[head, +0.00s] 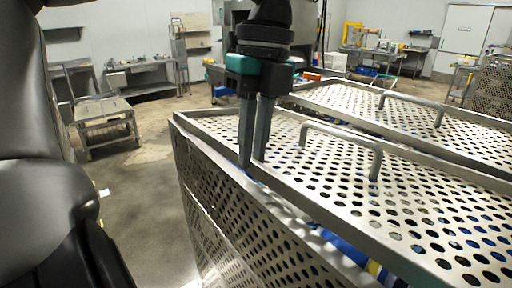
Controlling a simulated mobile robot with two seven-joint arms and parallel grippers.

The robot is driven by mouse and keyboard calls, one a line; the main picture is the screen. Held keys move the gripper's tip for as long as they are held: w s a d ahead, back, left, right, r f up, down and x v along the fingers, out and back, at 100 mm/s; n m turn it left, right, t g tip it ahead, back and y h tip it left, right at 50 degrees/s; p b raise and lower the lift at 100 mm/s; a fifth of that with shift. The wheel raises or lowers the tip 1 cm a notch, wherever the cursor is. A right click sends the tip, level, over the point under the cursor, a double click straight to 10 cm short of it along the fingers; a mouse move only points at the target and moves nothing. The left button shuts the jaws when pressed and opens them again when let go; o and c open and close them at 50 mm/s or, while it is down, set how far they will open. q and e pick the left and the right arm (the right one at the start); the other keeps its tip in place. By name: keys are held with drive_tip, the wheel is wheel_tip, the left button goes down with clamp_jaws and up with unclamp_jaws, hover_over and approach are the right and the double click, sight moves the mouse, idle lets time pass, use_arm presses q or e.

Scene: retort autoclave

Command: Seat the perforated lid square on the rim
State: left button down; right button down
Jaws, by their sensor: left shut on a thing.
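The perforated lid (280,133) is a grey metal sheet with round holes and a bent bar handle (343,138). It lies over the perforated metal basket (212,182). My left gripper (252,163) points down and is shut on the lid's near edge, close to its left end. Toward the lower right, a gap shows between the lid's near edge and the basket's rim, with blue contents (345,250) visible in it. The lid's far right part is out of frame. My right gripper is not in view.
A second perforated lid (405,112) with a handle lies just behind. A low metal cart (107,125) stands at the left, with workbenches along the back wall. The floor (145,200) left of the basket is mostly clear.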

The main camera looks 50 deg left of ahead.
use_arm(q)
drive_tip(key=c, duration=1.3)
unclamp_jaws()
drive_tip(key=shift+a, duration=0.25)
drive_tip(key=o, duration=0.3)
drive_tip(key=shift+w+a+f, duration=0.1)
drive_tip(key=shift+w+a, duration=0.05)
drive_tip(key=shift+a, duration=0.15)
drive_tip(key=shift+o, duration=1)
drive_tip(key=shift+d, duration=0.25)
drive_tip(key=shift+a, duration=0.1)
wheel_tip(320, 180, up, 15)
drive_tip(key=w+p, duration=0.2)
drive_tip(key=shift+d, duration=0.25)
drive_tip(key=shift+s, duration=0.1)
